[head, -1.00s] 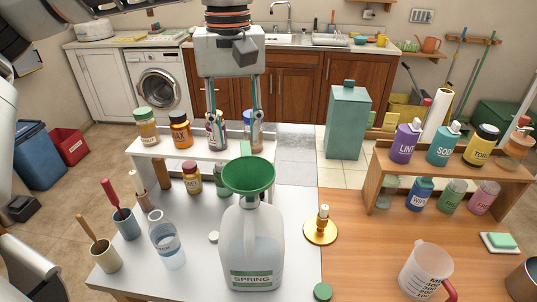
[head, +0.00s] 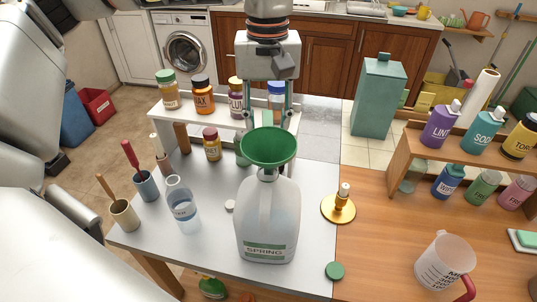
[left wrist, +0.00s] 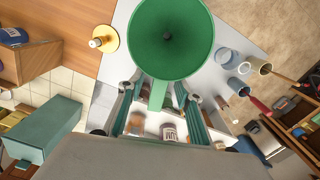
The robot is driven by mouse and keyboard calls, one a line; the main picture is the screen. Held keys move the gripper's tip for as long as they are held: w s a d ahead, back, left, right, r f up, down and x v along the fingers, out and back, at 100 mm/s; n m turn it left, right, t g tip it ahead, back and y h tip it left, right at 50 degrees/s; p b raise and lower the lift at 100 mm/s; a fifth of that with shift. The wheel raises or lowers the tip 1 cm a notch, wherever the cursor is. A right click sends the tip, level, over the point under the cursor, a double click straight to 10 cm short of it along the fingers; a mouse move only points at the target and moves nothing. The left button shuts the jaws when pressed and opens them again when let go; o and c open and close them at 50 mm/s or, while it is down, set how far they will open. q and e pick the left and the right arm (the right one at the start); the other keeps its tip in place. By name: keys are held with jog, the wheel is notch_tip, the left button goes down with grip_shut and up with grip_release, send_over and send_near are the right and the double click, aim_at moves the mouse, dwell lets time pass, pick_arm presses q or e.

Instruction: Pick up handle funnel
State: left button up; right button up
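The green funnel (head: 269,146) sits upright in the mouth of a translucent water jug (head: 266,222) labelled SPRING. In the left wrist view the funnel's bowl (left wrist: 172,35) is near the top centre, with its flat green handle (left wrist: 158,95) pointing toward my gripper. My left gripper (head: 264,112) hangs just behind the funnel in the head view. In the left wrist view its two fingers (left wrist: 158,92) are spread, one on each side of the handle, with gaps between. Whether they touch anything is not visible. My right gripper is not in view.
A white shelf (head: 222,124) with several bottles stands behind the jug. A clear bottle (head: 183,207) and tool cups are at left. A brass stand (head: 339,208) and a measuring jug (head: 445,262) are at right. A wooden shelf (head: 408,163) holds more bottles.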

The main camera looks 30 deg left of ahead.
pick_arm(q)
grip_shut()
jog(key=shift+r, duration=0.15)
